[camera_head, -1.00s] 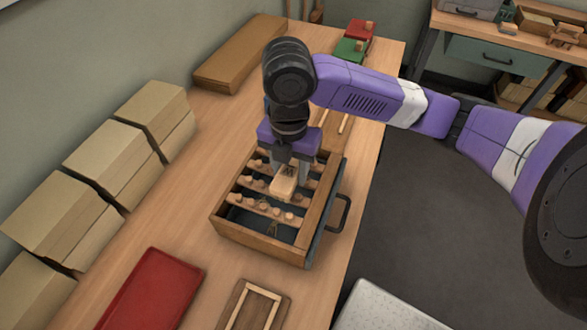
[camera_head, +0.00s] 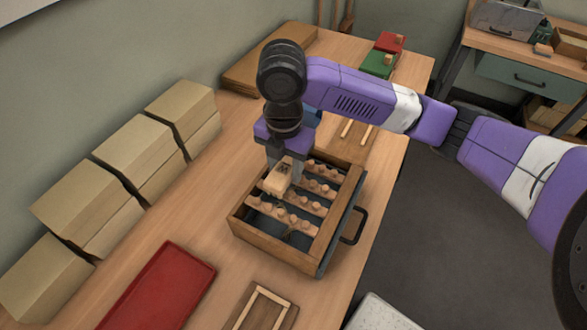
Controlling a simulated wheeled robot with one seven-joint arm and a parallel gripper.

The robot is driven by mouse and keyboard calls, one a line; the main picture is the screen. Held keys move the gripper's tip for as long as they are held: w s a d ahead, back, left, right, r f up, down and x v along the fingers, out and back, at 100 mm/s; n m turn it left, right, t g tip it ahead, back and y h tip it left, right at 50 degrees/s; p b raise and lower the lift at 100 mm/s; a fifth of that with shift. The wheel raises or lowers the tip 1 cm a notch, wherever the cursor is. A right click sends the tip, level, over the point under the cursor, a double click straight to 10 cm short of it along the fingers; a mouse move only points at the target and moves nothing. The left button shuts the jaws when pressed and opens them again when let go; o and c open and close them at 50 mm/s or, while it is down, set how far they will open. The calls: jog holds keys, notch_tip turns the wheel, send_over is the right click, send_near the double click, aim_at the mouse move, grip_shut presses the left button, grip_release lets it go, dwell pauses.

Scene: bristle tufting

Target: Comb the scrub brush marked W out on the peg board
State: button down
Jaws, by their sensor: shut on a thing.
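The peg board (camera_head: 268,251) is a wooden frame on the bench with rows of round pegs on slats and dark gaps between them. My gripper (camera_head: 281,177) points down over its far left part, shut on a small pale wooden scrub brush (camera_head: 277,185). A dark mark shows on top of the brush, too small to read. The brush is at or just above the pegs near the left side of the frame. Its bristles are hidden, so I cannot tell whether they touch the pegs.
A dark handle (camera_head: 354,228) sticks out at the board's right. A red tray (camera_head: 160,288) and a small wooden frame (camera_head: 262,309) lie nearer. Stacked tan boxes (camera_head: 80,205) line the left. Green (camera_head: 377,64) and red (camera_head: 390,43) blocks stand at the back.

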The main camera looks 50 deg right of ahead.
jog(key=shift+w+a, duration=0.1)
jog(key=shift+w, duration=0.35)
jog(key=shift+r, duration=0.1)
jog(key=shift+r+p, duration=2.4)
jog(key=shift+r, duration=0.5)
